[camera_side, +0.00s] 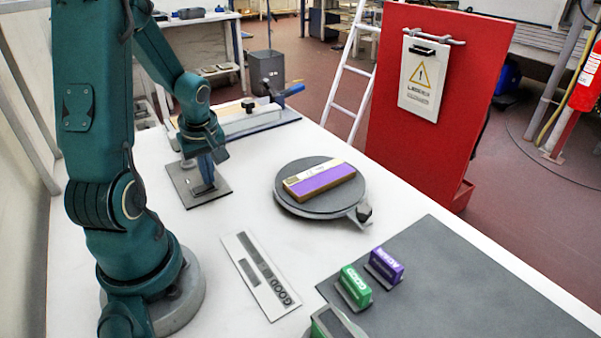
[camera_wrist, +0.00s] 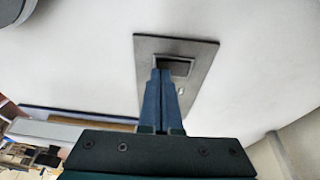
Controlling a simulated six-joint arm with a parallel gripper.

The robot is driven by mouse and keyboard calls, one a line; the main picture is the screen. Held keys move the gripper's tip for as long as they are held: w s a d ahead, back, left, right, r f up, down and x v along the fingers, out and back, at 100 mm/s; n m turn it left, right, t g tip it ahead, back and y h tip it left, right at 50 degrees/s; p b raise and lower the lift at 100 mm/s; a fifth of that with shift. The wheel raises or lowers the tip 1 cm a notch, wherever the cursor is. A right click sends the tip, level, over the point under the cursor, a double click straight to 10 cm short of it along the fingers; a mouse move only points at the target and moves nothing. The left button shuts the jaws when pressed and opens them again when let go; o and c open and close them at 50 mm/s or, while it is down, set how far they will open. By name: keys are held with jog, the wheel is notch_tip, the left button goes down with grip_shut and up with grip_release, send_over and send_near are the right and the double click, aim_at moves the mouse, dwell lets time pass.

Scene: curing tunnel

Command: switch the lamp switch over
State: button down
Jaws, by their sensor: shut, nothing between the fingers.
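The lamp switch (camera_wrist: 203,60) looks like a dark grey plate with a black rocker (camera_wrist: 176,66) set in a raised frame. The rocker's tilt is hard to read. In the side view the switch plate (camera_side: 183,180) lies on the white table below my wrist. My gripper (camera_wrist: 163,72) is shut, with its blue fingers together and empty. The fingertips overlap the rocker's left part in the wrist view. In the side view my gripper (camera_side: 207,186) points down onto the plate. Whether the tips touch the rocker cannot be told, and the fingers hide part of it.
A fixture with a blue-handled clamp (camera_side: 287,91) stands behind the switch. A round turntable (camera_side: 300,209) carries a purple-topped block (camera_side: 320,180). A label strip (camera_side: 250,262), a green block (camera_side: 355,286), a purple block (camera_side: 385,264) and a dark mat (camera_side: 440,285) lie nearer the front.

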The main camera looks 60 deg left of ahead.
jog(key=shift+f, duration=0.1)
jog(key=shift+w+f, duration=0.15)
jog(key=shift+f, duration=0.1)
jog(key=shift+r, duration=0.1)
jog(key=shift+s+r, duration=0.25)
jog(key=shift+s, duration=0.55)
jog(key=shift+r, duration=0.5)
notch_tip(320, 180, up, 12)
jog(key=w+d, duration=0.2)
jog(key=shift+w+d+r, duration=0.2)
jog(key=shift+d, duration=0.2)
